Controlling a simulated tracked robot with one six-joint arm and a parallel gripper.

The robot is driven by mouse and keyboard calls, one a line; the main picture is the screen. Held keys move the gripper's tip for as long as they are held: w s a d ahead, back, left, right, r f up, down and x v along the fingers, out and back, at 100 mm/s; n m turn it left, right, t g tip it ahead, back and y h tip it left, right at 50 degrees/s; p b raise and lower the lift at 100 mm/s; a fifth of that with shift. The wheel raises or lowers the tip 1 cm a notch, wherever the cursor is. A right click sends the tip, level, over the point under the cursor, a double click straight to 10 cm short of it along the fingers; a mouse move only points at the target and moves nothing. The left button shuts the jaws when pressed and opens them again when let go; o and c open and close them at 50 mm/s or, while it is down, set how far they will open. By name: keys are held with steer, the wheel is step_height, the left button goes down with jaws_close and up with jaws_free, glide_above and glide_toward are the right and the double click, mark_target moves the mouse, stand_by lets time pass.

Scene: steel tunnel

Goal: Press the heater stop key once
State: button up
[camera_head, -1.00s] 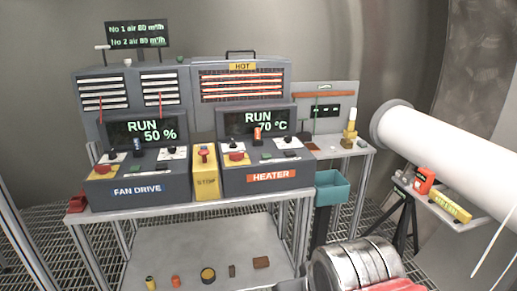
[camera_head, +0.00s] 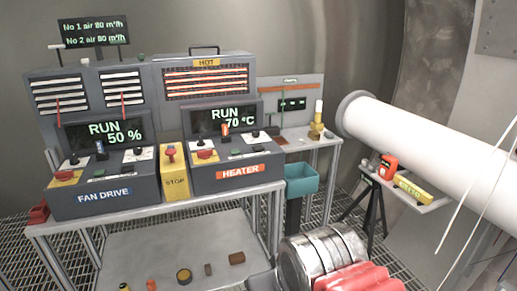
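The heater console (camera_head: 238,178) is a dark grey box with an orange HEATER label, standing on the bench right of the yellow STOP post. Its display (camera_head: 222,119) reads RUN 70 °C in green. Lettering on the keys is too small to read. My gripper is not in view, and nothing touches the heater console.
The fan drive console (camera_head: 104,194), showing RUN 50 %, stands left of the yellow STOP post (camera_head: 174,182). A rack marked HOT (camera_head: 206,82) is behind. A teal bin (camera_head: 301,181), white pipe (camera_head: 430,140) and silver cylinder with red parts (camera_head: 322,258) lie right.

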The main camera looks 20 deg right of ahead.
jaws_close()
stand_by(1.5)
